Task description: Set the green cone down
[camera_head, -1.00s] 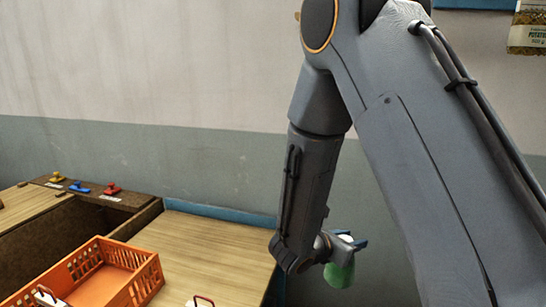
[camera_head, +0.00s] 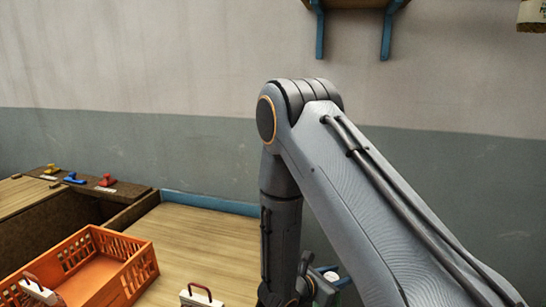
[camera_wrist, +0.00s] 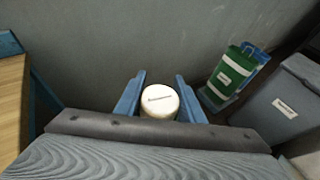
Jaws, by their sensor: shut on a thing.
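My gripper (camera_wrist: 160,88) has its two blue fingers on either side of the green cone, of which the wrist view shows only a round cream end with a small label (camera_wrist: 160,101). The gripper is shut on it. In the head view my gripper (camera_head: 333,276) is low, just right of the wooden bench, mostly behind my arm. A small pale end of the cone (camera_head: 331,275) shows there.
The bench (camera_head: 205,240) has an orange crate (camera_head: 145,277) and a red-handled white item (camera_head: 200,297). The wrist view shows a green labelled container (camera_wrist: 232,76) and a grey bin (camera_wrist: 285,105) at right. A wall shelf (camera_head: 355,3) is above.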

